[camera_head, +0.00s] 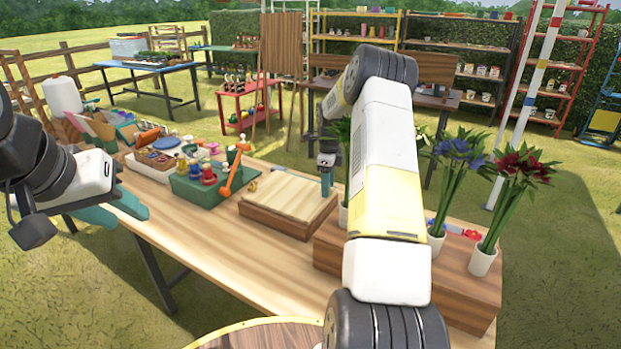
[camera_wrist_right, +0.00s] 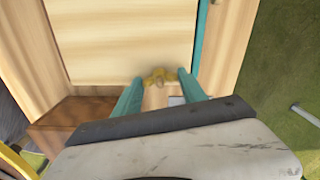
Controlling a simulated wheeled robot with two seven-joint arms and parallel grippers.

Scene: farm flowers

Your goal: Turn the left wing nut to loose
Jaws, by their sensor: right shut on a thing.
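The flower press has a pale wooden board (camera_head: 285,190) on a brown base and lies on the table. A brass wing nut (camera_head: 252,186) stands at its left edge. My right gripper (camera_head: 326,183) reaches down at the press's right edge. In the right wrist view its teal fingers (camera_wrist_right: 158,85) are shut on a brass wing nut (camera_wrist_right: 157,76) at the board's edge. That nut is hidden in the head view. My left gripper (camera_head: 118,212) is empty, with its teal fingers apart, beside the table's left edge.
A green tray (camera_head: 205,188) with colored pieces and an orange-handled tool (camera_head: 232,172) stands left of the press. A wooden crate (camera_head: 470,275) and potted red flowers (camera_head: 500,190) and blue flowers (camera_head: 455,175) are at the right. The table front (camera_head: 225,240) is bare.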

